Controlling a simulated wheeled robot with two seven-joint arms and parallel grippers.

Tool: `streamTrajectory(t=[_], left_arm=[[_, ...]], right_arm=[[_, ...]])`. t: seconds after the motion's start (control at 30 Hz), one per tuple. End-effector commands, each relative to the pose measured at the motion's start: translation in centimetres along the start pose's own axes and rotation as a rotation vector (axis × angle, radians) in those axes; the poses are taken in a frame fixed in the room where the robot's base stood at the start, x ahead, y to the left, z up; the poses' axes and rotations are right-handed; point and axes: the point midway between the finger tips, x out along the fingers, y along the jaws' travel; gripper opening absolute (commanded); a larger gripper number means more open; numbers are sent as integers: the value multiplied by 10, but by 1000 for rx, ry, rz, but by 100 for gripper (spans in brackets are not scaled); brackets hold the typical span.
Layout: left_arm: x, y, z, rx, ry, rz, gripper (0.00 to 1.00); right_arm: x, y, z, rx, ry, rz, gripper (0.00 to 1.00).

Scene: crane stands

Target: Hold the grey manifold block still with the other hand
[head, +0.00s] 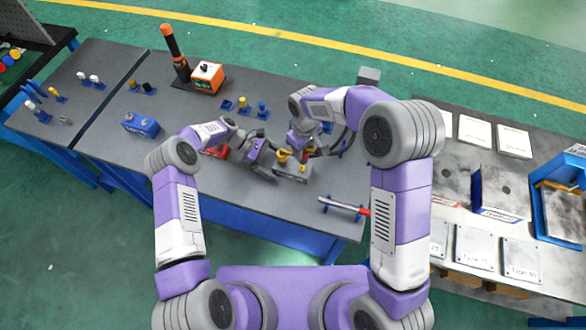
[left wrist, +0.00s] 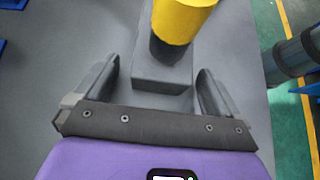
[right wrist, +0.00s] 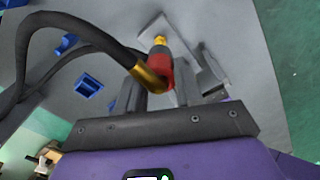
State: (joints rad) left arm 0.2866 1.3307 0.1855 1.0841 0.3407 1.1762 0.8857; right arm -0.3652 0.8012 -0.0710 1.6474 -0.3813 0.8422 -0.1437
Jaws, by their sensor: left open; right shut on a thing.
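The grey manifold block (head: 291,174) sits on the grey table, with a yellow part (head: 283,156) on top. My left gripper (head: 264,158) is open beside the block. In the left wrist view the block (left wrist: 163,75) lies between its spread fingers, with a gap at the left finger and the right finger close. The yellow part (left wrist: 183,18) hides some of its top. My right gripper (head: 303,150) is over the block's far side. In the right wrist view it is shut on a red fitting (right wrist: 162,72) with a brass elbow and black hose (right wrist: 70,22); exact finger contact is partly hidden.
An orange box (head: 207,78) and a dark post with an orange top (head: 172,48) stand at the back. A blue unit (head: 141,125) is at left. A red-handled tool (head: 345,208) rests on blue holders near the front right. A second bench (head: 480,250) adjoins at right.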

Motion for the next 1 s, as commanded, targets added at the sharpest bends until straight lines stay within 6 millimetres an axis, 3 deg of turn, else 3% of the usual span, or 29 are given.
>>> streamTrajectory(t=[0.17, 0.6, 1.0], left_arm=[[-12, 1, -1, 0, 2, 3, 98], [-99, 0, 0, 0, 2, 2, 98], [-125, 0, 6, 0, 0, 0, 98]], right_arm=[[0, 0, 0, 0, 0, 0, 1], [0, 0, 0, 0, 0, 0, 1], [-10, 0, 0, 0, 1, 0, 1]])
